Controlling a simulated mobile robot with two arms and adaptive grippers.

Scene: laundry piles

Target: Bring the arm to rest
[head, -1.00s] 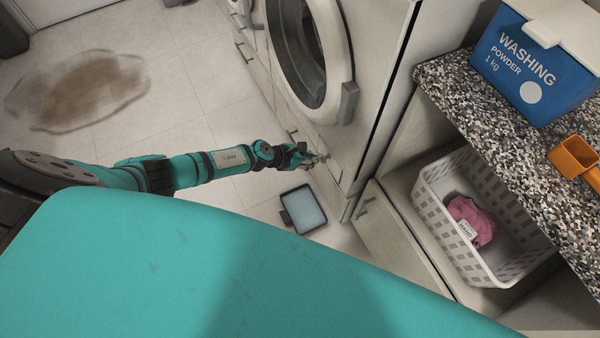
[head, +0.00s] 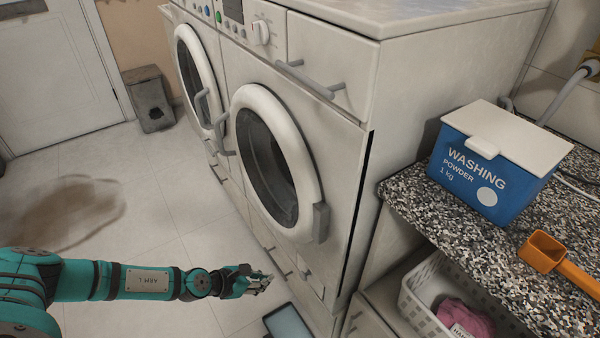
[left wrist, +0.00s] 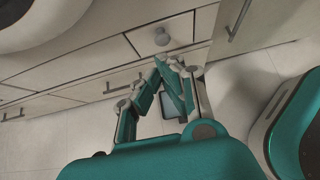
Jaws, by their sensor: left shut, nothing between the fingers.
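My left arm comes in from the lower left in the head view. Its gripper (head: 262,282) is shut and empty, low in front of the washing machine's lower panel. In the left wrist view the gripper (left wrist: 166,66) shows its fingertips together, below a round grey knob (left wrist: 162,37) on the white front. Whether the fingertips touch the front is hard to tell. My right gripper is not in view.
A washing machine (head: 345,160) stands beside the arm with its round door (head: 318,190) shut. A grey-blue tray (head: 288,325) lies on the floor near the gripper. A counter holds washing powder (head: 455,185) and an orange scoop (head: 545,250). Below is a basket (head: 412,305) with pink cloth (head: 470,320).

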